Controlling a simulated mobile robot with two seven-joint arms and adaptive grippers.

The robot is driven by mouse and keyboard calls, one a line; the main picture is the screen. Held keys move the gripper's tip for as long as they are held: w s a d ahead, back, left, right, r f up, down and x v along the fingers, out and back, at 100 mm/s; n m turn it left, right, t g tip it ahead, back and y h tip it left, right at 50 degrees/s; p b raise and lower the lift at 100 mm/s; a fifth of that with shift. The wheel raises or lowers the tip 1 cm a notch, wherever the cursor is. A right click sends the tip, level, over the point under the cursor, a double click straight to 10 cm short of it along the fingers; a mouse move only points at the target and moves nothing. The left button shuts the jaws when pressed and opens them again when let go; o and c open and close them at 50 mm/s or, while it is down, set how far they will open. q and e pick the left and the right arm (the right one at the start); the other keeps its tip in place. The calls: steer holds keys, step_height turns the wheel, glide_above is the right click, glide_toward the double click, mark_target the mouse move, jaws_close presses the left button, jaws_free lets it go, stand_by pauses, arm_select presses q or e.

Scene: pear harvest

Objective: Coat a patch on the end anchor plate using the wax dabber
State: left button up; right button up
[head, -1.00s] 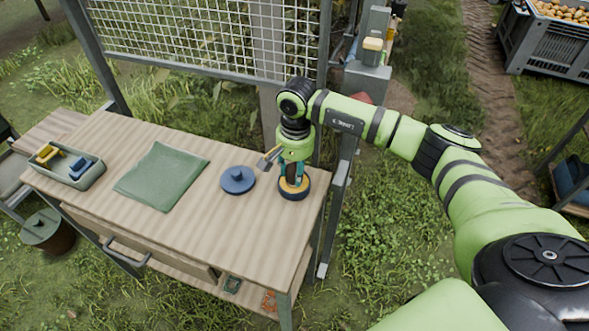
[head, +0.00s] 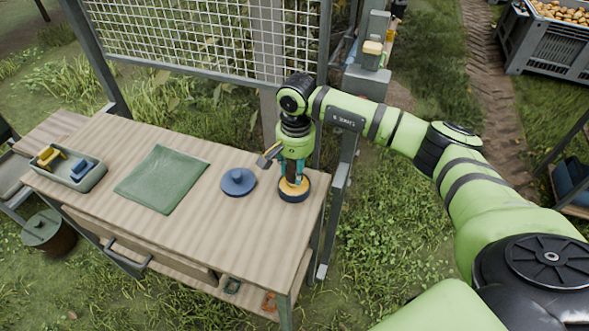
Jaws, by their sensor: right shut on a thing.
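My right gripper (head: 293,177) points down over the right end of the wooden bench. It is shut on the wax dabber (head: 291,169), whose dark, narrow handle shows in part between the fingers. Below it is a round dark tin (head: 294,197) with yellow-orange wax (head: 294,184) inside. The dabber's lower end is at or just over the wax; I cannot tell if they touch. I cannot clearly pick out the end anchor plate. My left gripper is out of view.
The bench (head: 130,232) also bears a green cloth (head: 162,178) and a grey tray (head: 68,173) with yellow and blue items. A mesh panel (head: 200,35) and posts stand behind. A grey box stand (head: 367,80) is beyond the bench's right end.

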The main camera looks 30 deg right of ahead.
mark_target(294, 166)
steer(key=shift+r+p, duration=1.05)
steer(key=shift+r, duration=1.65)
